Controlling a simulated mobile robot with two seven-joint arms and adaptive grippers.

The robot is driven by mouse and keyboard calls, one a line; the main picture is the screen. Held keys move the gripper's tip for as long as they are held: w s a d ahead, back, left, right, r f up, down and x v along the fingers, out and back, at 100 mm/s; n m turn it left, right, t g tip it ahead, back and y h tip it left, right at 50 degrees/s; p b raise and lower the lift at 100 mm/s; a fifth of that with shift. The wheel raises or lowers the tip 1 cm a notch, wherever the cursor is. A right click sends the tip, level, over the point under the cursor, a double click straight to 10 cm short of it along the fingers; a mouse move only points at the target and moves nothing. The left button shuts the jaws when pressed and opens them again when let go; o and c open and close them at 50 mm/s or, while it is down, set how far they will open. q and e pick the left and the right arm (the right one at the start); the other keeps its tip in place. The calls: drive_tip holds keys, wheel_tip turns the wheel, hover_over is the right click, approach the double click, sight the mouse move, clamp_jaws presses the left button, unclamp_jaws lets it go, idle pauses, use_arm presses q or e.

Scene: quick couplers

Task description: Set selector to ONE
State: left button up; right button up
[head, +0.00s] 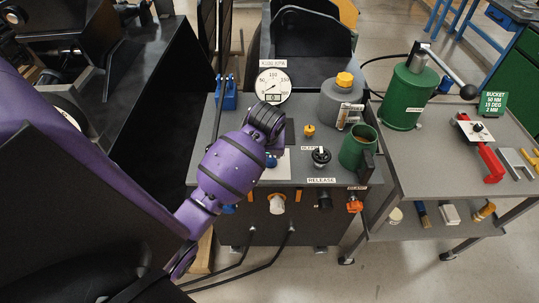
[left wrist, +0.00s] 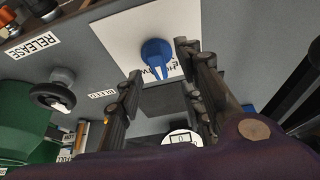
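The selector is a blue knob (left wrist: 157,52) on a white plate (left wrist: 118,30), with lettering partly hidden near its pointer end. In the head view the blue knob (head: 271,160) shows just past my left wrist. My left gripper (left wrist: 159,63) is open and empty. Its two fingers show on either side of the knob in the left wrist view, and I cannot tell whether either touches it. In the head view my own wrist mostly hides this gripper. My right gripper is not in view.
A black round valve knob (head: 320,156) and a RELEASE label (head: 321,181) are to the right. A gauge (head: 272,85) stands behind, with a grey canister (head: 342,97) and green cup (head: 357,148) on the bench. Orange and white couplers hang on the front. A cart (head: 455,165) stands right.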

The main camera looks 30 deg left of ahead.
sight(270, 157)
use_arm(q)
drive_tip(key=shift+x, duration=1.6)
drive_tip(key=shift+w, duration=0.15)
drive_tip(key=shift+c, duration=0.5)
